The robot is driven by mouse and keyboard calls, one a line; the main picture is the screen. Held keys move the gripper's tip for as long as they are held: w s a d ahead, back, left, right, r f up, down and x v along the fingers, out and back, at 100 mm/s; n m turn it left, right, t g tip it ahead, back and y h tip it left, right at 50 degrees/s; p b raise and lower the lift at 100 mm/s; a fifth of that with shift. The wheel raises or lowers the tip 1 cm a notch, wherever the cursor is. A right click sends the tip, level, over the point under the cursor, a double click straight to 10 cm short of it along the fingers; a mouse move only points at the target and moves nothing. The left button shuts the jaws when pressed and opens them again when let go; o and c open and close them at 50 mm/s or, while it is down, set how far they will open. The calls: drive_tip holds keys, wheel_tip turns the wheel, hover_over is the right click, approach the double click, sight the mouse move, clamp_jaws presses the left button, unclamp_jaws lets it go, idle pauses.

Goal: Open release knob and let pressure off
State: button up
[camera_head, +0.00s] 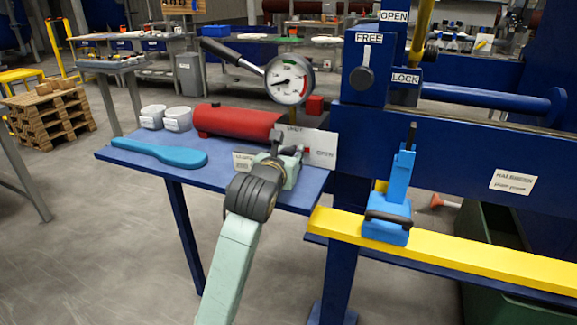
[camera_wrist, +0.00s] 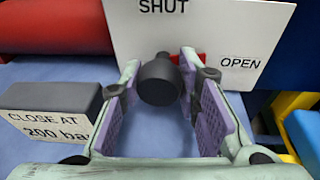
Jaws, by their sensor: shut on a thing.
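The dark release knob (camera_wrist: 160,84) sits before a white plate (camera_wrist: 205,22) marked SHUT above and OPEN to the right. A red piece (camera_wrist: 174,58) shows behind the knob, on its upper right. My gripper (camera_wrist: 163,72) has its purple-padded fingers on either side of the knob and is shut on it. In the head view my gripper (camera_head: 280,162) is at the same plate (camera_head: 321,150) and hides most of the knob. The round pressure gauge (camera_head: 289,80) stands behind, with a dark needle and coloured marks; its reading is too small to tell.
The red cylinder (camera_head: 232,122), light blue handle (camera_head: 160,153) and white cups (camera_head: 178,118) lie left on the blue table (camera_head: 140,163). A grey block (camera_wrist: 50,105) labelled "CLOSE AT 200 bar" stands left of my fingers. A blue clamp (camera_head: 390,215) on a yellow bar is right.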

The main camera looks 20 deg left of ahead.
drive_tip(key=shift+m+b, duration=0.5)
drive_tip(key=shift+b, duration=0.1)
drive_tip(key=shift+y, duration=0.3)
drive_tip(key=o, duration=0.9)
drive_tip(key=shift+s, duration=0.1)
drive_tip(key=v, duration=1.2)
drive_tip(key=shift+f, duration=0.1)
